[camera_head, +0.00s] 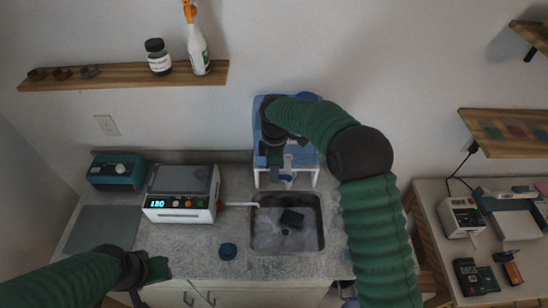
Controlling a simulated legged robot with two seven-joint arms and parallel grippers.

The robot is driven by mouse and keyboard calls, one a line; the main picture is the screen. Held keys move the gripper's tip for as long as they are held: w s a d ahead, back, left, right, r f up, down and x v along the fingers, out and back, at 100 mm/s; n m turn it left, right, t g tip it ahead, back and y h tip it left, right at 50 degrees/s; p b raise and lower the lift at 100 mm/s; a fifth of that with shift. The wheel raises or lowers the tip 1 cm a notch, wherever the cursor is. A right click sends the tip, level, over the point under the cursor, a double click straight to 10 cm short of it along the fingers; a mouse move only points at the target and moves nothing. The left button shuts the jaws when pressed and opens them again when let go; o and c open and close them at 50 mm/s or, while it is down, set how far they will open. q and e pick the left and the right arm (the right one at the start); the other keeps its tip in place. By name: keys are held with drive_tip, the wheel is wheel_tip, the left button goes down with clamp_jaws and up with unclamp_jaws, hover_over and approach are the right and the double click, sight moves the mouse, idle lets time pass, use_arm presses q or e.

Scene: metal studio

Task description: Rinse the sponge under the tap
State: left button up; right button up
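A grey sink (321,232) is set in the speckled counter. A small dark block (291,218) lies in it over a pale, cloudy area; it may be the sponge, but I cannot be sure. A thin white spout (240,205) reaches the sink's left edge; it looks like the tap. I cannot make out running water. My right gripper (274,160) is behind the sink, in front of a blue unit, apart from the dark block. Its fingers are too dark to read. My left gripper (150,275) is low at the counter's front edge, left of the sink; its opening is unclear.
The blue unit (261,120) on white legs stands behind the sink. A white device (183,205) with a lit display and a teal box (117,172) stand left. A wooden shelf (120,77) hangs above.

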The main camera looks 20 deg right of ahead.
wheel_tip(320, 180, up, 16)
drive_tip(key=b, duration=0.2)
drive_tip(key=shift+f, duration=0.2)
drive_tip(key=shift+w, duration=0.1)
drive_tip(key=s+d+f+m+t+b, duration=0.2)
drive_tip(key=s+f+m+b, duration=0.9)
drive_tip(key=s+f, duration=1.3)
wheel_tip(320, 180, down, 3)
drive_tip(key=d+m, duration=0.1)
drive_tip(key=m, duration=0.2)
drive_tip(key=shift+s+d+m+t, duration=0.2)
drive_tip(key=shift+s+m+t, duration=0.1)
drive_tip(key=shift+f, duration=0.1)
